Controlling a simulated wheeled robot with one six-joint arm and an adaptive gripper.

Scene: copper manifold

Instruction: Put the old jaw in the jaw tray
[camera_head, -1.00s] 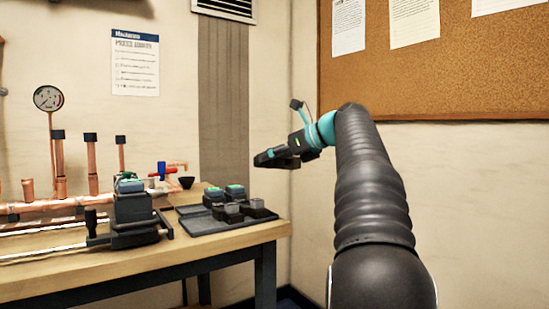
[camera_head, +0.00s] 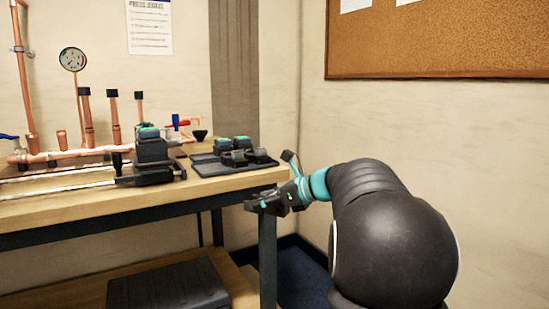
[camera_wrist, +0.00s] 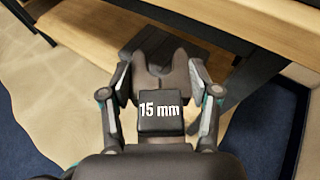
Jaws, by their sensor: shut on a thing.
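My gripper (camera_head: 254,202) is in front of the bench's right end, at about the height of its edge and below the tray level in the picture. In the wrist view my gripper (camera_wrist: 160,88) is shut on the old jaw (camera_wrist: 160,108), a dark grey block with a forked far end and a white "15 mm" label. The jaw is hard to make out in the head view. The dark jaw tray (camera_head: 218,170) lies on the right end of the bench, behind and left of my gripper. Grey blocks and teal-topped dark blocks stand on or beside it.
The wooden bench (camera_head: 100,207) carries copper pipes (camera_head: 70,154), a gauge (camera_head: 73,60) and a teal-topped press tool (camera_head: 152,150). A black case (camera_head: 168,287) lies on the lower shelf. A bench leg (camera_head: 267,245) stands just below my gripper. Free floor lies right of the bench.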

